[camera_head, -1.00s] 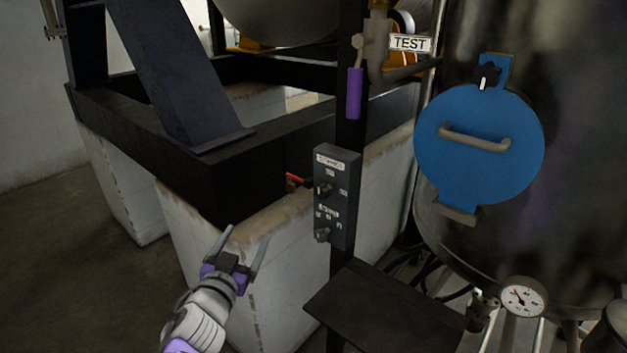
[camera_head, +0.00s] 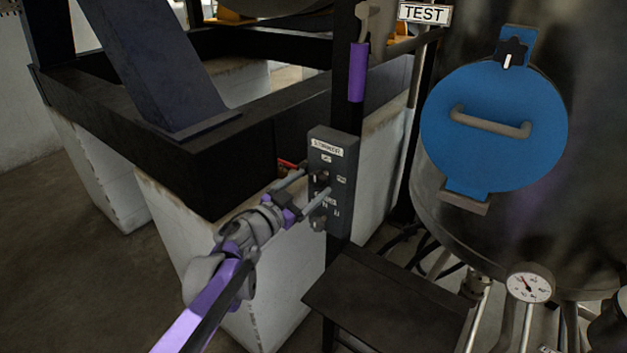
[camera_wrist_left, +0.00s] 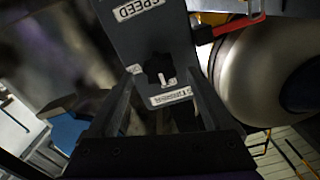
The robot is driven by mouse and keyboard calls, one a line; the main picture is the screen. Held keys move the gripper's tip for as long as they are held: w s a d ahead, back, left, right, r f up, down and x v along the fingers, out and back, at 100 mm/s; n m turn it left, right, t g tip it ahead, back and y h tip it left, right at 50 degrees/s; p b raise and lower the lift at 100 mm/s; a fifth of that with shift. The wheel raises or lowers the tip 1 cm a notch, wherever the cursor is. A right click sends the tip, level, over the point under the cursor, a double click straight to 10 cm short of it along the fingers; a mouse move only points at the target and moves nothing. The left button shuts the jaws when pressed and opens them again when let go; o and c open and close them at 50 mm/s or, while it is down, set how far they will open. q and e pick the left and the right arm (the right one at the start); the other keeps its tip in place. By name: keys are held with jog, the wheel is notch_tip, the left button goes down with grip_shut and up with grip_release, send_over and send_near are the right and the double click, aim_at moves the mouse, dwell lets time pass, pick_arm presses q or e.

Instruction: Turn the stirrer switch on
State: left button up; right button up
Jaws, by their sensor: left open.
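The dark grey stirrer control box (camera_head: 343,165), with a STIRRER label at its top, is on a black post in the head view. Its upper black switch knob (camera_wrist_left: 158,68) shows in the wrist view, which sees the box upside down, with a white mark on the knob and small labels around it. My left gripper (camera_head: 316,182) is open at the box front, its fingers on either side of the upper knob. I cannot tell whether they touch it. A lower knob (camera_head: 318,222) sits below. My right gripper is not in view.
A black shelf (camera_head: 390,300) juts out below the box. A steel tank with a blue round hatch (camera_head: 490,155) and a gauge (camera_head: 529,283) stands right. A purple-handled lever (camera_head: 357,72) hangs above the box. A red handle (camera_wrist_left: 238,27) is beside it.

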pick_arm(q)
jog(key=shift+x, duration=0.95)
grip_shut()
